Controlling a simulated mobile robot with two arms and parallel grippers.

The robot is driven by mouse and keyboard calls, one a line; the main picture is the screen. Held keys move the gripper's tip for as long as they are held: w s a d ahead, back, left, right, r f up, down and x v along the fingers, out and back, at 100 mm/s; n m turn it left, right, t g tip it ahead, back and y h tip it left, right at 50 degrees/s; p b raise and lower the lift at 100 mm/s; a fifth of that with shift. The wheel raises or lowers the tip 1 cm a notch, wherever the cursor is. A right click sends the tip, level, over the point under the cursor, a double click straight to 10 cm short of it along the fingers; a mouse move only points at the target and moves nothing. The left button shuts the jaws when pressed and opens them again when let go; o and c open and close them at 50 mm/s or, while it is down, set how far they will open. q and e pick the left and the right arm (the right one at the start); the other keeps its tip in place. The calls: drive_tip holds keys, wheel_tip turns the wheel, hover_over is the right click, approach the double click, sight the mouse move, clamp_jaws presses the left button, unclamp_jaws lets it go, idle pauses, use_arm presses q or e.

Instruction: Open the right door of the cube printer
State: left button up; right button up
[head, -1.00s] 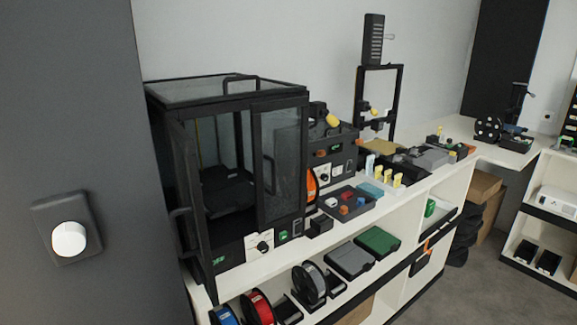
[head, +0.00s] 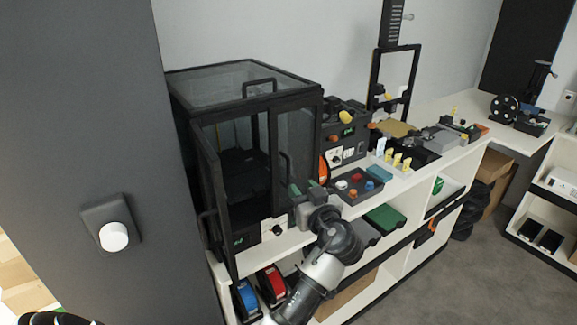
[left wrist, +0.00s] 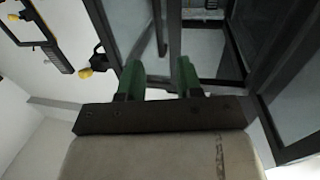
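The cube printer (head: 245,85) is a black-framed box with glass panels on the white shelf top. Its right door (head: 299,135) looks closed, with a dark bar handle (head: 287,168) on its left side. Its left door (head: 208,190) stands swung open toward me. My left gripper (head: 304,187) is in front of the right door, close to the handle's lower part. In the left wrist view, its green fingers (left wrist: 160,76) are apart, with dark bars of the printer just beyond them. I cannot tell whether the handle is between them. My right gripper is not in view.
A dark wall with a white knob (head: 113,236) stands at the left. Right of the printer are a black machine (head: 342,135), a tray of coloured blocks (head: 352,188) and a tall black frame (head: 393,75). Spools (head: 271,284) sit on the shelf below. Floor is clear at the right.

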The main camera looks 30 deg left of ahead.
sight(289, 172)
use_arm(q)
drive_tip(key=p+x, duration=0.3)
drive_tip(key=x, duration=0.4)
drive_tip(key=shift+w+a+r, duration=0.1)
drive_tip(key=shift+w+a, duration=0.15)
drive_tip(key=shift+a, duration=0.1)
drive_tip(key=shift+w+a+f, duration=0.2)
drive_tip(key=shift+w+a, duration=0.2)
drive_tip(key=shift+a, duration=0.15)
drive_tip(key=shift+c, duration=0.4)
clamp_jaws()
